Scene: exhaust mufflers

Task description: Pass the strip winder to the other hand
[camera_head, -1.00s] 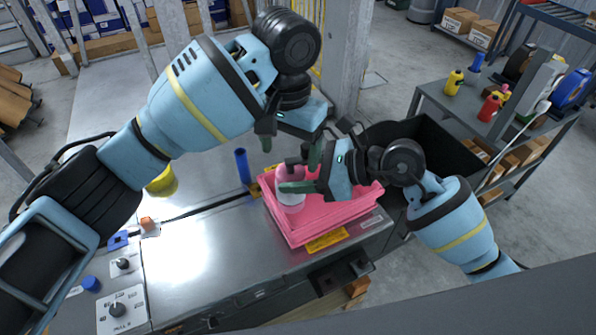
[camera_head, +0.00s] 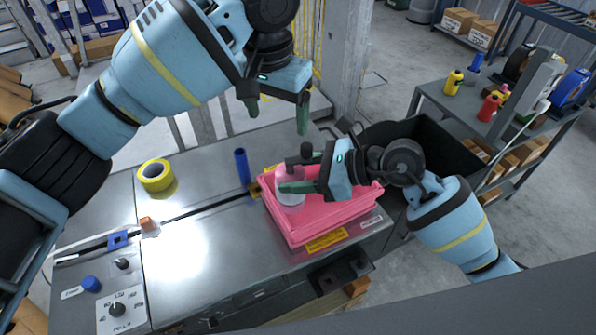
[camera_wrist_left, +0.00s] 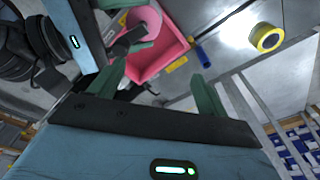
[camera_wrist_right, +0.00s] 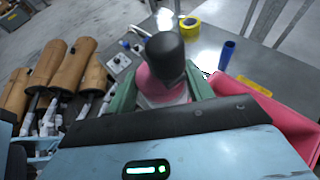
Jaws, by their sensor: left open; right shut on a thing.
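The strip winder (camera_head: 291,198) has a pale pink-and-white roll and a dark handle. My right gripper (camera_head: 291,173) is shut on it and holds it over the left part of the pink tray (camera_head: 325,222). In the right wrist view the winder's black knob (camera_wrist_right: 165,55) stands between the fingers, with the pink roll below. My left gripper (camera_head: 277,113) is open and empty, above the winder and apart from it. In the left wrist view the winder (camera_wrist_left: 146,20) lies beyond the open fingers (camera_wrist_left: 158,78).
A blue cylinder (camera_head: 242,166) stands on the metal bench beside the tray. A yellow tape roll (camera_head: 155,175) lies farther left. A black bin (camera_head: 440,150) is right of the tray, behind my right arm. Control knobs (camera_head: 117,309) are at the front left.

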